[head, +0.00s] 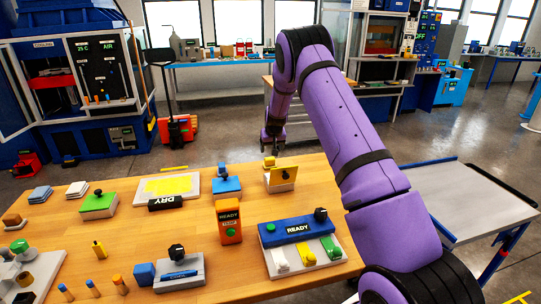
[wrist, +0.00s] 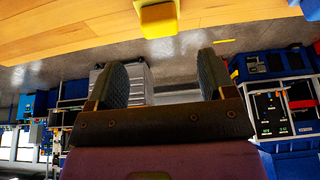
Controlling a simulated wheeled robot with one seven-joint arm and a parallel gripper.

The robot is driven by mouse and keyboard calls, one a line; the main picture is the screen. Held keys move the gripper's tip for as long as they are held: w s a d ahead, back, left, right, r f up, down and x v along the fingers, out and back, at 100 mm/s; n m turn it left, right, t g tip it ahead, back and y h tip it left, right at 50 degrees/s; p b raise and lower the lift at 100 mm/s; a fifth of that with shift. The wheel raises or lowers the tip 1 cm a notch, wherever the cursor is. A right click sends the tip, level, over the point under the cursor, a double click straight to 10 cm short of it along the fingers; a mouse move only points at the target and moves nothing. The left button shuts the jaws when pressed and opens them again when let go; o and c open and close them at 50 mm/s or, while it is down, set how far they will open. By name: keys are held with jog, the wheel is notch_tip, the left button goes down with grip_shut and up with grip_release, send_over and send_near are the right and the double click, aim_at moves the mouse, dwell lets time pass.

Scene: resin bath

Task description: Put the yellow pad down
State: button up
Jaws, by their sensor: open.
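My gripper (head: 272,146) hangs just beyond the far edge of the wooden table. In the wrist view its two fingers (wrist: 158,85) are apart with nothing between them. A small yellow block (head: 269,162) sits at the table's far edge, close below the gripper. A yellow block at the table edge also shows in the wrist view (wrist: 158,20), beyond the fingertips and apart from them. A flat yellow piece (head: 283,178) with a dark knob stands tilted on a pale base near the small block. A yellow sheet (head: 168,185) lies on a white board. I cannot tell which is the pad.
A blue block (head: 227,186), a green block (head: 98,204) and an orange READY box (head: 229,222) stand on the table (head: 190,225). A blue READY panel (head: 297,229) is at the front right. A grey cart (head: 455,205) stands to the right.

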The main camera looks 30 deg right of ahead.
jog(key=s+a+f+v, duration=0.1)
jog(key=a+v, duration=0.1)
jog(key=v, duration=0.9)
jog(key=s+a+v, duration=0.1)
jog(key=a+v, duration=0.2)
jog(key=v, duration=0.9)
jog(key=s+a+r+n+y, duration=0.1)
jog(key=s+a+r, duration=0.2)
jog(key=s+r, duration=0.3)
jog(key=s+a+r, duration=0.4)
jog(key=s+r, duration=0.1)
jog(key=s, duration=0.2)
jog(key=s+a+r+n, duration=0.1)
jog(key=s+a, duration=0.2)
jog(key=s, duration=1.3)
jog(key=s+a+n+t, duration=0.1)
jog(key=s+a, duration=0.3)
jog(key=s, duration=1.2)
jog(key=shift+r, duration=0.4)
jog(key=shift+o, duration=0.5)
jog(key=shift+w, duration=0.1)
